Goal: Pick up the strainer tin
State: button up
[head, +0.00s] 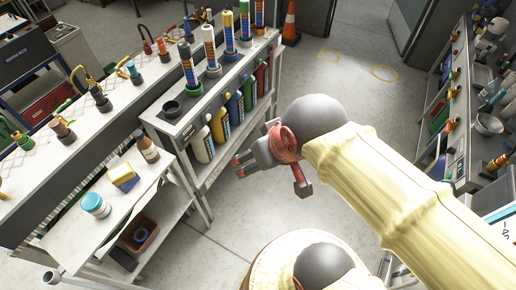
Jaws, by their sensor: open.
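My gripper (238,167) is near the middle of the head view, with red-tipped fingers pointing left, open and empty. It is in front of the shelf unit with bottles, apart from everything. No label marks a strainer tin. I cannot tell for sure which of these is the strainer tin.
Tall tubes (209,48) line the bench, with several bottles on the shelf below. An orange cone (290,22) stands behind. The grey floor (345,100) beyond is clear.

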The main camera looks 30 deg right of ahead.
aim_at(92, 202)
jog(key=u, duration=1.4)
jog(key=j+u, duration=0.35)
jog(key=i+j+u, duration=0.15)
jog(key=u, duration=0.2)
